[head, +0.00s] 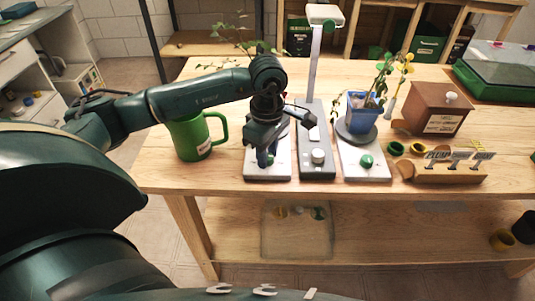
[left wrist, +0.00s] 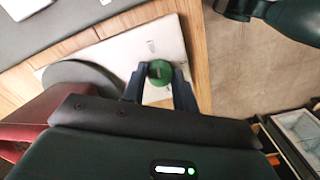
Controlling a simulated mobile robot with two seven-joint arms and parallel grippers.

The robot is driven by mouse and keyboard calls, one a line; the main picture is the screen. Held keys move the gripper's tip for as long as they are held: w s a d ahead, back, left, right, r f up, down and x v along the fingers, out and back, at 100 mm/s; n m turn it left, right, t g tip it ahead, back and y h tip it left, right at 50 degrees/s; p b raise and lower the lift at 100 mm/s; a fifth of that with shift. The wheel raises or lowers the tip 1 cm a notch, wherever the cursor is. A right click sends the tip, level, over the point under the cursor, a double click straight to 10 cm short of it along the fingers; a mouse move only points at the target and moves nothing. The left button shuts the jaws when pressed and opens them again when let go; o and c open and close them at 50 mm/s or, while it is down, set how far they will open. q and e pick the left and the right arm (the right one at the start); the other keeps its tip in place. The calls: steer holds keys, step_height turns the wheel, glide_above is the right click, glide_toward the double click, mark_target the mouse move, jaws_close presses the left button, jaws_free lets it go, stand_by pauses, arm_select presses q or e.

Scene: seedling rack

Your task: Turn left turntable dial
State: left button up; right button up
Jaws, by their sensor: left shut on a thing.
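The left turntable's white base (head: 254,171) stands on the wooden bench, partly covered by my left arm in the head view. In the left wrist view its green dial (left wrist: 159,72) sits on the white base (left wrist: 117,52), beside the dark round plate (left wrist: 78,71) that bears a red pot (left wrist: 35,117). My left gripper (head: 266,160) points down at the front of the base. Its two blue fingers (left wrist: 159,85) are shut on the dial, one on each side. The dial is hidden in the head view. My right gripper is not in view.
A green mug (head: 190,138) stands close to the left of the arm. A grey stand with a post (head: 316,140) stands just right, then the other turntable (head: 365,175) with a blue pot (head: 361,115). A brown box (head: 434,107) and label holder (head: 448,173) are further right.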

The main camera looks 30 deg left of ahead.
arm_select(q)
steer(key=shift+n, duration=0.9)
steer(key=o, duration=1)
steer(key=shift+c, duration=0.2)
steer(key=shift+r, duration=0.1)
step_height(320, 180, up, 13)
